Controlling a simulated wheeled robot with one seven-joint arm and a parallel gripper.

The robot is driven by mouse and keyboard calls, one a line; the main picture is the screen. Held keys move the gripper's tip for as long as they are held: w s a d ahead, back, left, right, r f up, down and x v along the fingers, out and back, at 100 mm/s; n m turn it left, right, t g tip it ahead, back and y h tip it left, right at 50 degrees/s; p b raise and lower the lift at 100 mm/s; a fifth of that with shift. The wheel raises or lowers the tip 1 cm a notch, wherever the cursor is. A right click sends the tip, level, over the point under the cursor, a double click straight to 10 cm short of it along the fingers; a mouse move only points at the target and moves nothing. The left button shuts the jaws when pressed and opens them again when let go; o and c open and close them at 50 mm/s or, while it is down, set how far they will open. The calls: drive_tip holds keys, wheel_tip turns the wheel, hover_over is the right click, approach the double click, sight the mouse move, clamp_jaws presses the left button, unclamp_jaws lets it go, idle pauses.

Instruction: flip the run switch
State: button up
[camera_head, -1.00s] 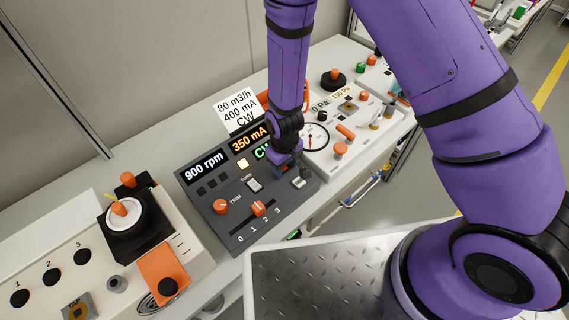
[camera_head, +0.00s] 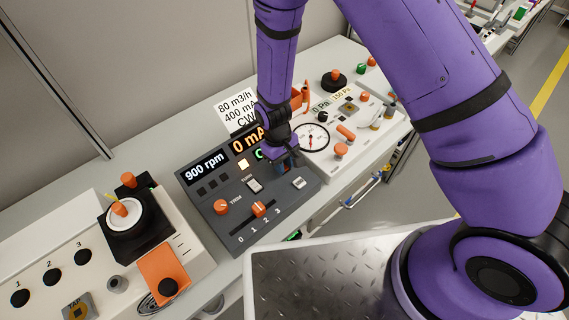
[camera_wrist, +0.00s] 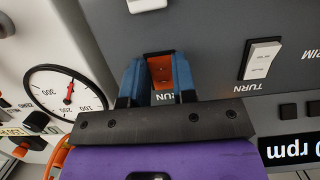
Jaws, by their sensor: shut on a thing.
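The run switch (camera_wrist: 160,72) shows in the wrist view as an orange piece in a dark panel, with the partly covered letters "RUN" beside it. The two blue fingers of my gripper (camera_wrist: 160,80) stand on either side of it, shut on it. In the head view my gripper (camera_head: 284,162) is down at the upper right of the dark control panel (camera_head: 284,216) and hides the run switch there.
The white TURN rocker (camera_head: 254,185), TRIM knob (camera_head: 221,207) and orange slider (camera_head: 258,208) sit on the same panel. A white rocker (camera_head: 299,183) is close to my gripper. A round gauge (camera_head: 313,137) and orange knobs stand to the right. A card (camera_head: 236,110) stands behind.

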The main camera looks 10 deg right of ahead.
idle(0.4)
drive_tip(key=o, duration=0.9)
drive_tip(key=v, duration=1.1)
drive_tip(key=shift+w+a+f, duration=0.1)
drive_tip(key=shift+w+a, duration=0.05)
drive_tip(key=shift+a, duration=0.05)
